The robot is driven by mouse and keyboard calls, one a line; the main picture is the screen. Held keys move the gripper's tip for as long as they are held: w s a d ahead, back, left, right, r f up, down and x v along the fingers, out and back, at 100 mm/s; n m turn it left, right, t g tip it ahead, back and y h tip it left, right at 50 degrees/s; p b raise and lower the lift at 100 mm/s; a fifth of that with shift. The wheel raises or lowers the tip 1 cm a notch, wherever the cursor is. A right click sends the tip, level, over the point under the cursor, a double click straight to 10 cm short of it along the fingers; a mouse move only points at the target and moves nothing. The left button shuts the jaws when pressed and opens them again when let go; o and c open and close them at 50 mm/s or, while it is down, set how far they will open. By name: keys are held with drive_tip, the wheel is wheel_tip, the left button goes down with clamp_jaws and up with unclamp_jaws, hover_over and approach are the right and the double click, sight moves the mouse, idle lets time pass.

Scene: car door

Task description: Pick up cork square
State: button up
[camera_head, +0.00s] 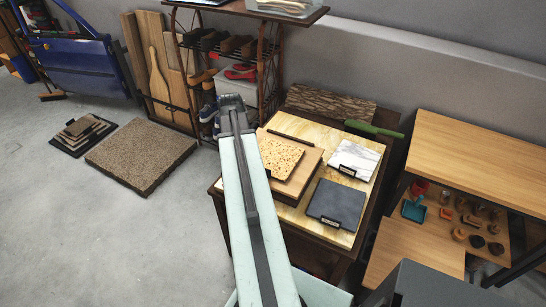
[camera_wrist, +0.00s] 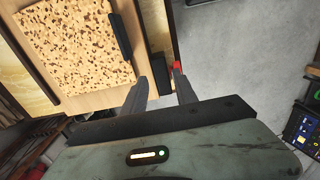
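The cork square (camera_head: 281,157), tan with brown specks, lies on a light wooden board (camera_head: 300,187) on the table at the middle. It also shows at the upper left of the wrist view (camera_wrist: 75,45). A small dark label holder stands at one edge of it. My gripper (camera_wrist: 160,74) has its two dark fingers apart with nothing between them. It is beside the board and the cork square, near the table's edge, not touching the cork. In the head view, my arm covers the near left part of the table.
A white marble square (camera_head: 353,158) and a dark slate square (camera_head: 336,203) lie on the same table (camera_head: 292,122). A shelf rack (camera_head: 270,70) stands close behind my gripper. The floor at left is mostly open.

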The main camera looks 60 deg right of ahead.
drive_tip(key=s+d, duration=0.3)
drive_tip(key=s, duration=0.1)
drive_tip(key=s+d, duration=0.2)
drive_tip(key=shift+s+d+r, duration=0.1)
drive_tip(key=shift+d+r, duration=0.2)
drive_tip(key=shift+d, duration=0.05)
wheel_tip(320, 180, down, 8)
drive_tip(key=b, duration=0.8)
drive_tip(key=shift+s+f, duration=0.1)
drive_tip(key=shift+s, duration=0.05)
drive_tip(key=shift+r, duration=0.2)
clamp_jaws()
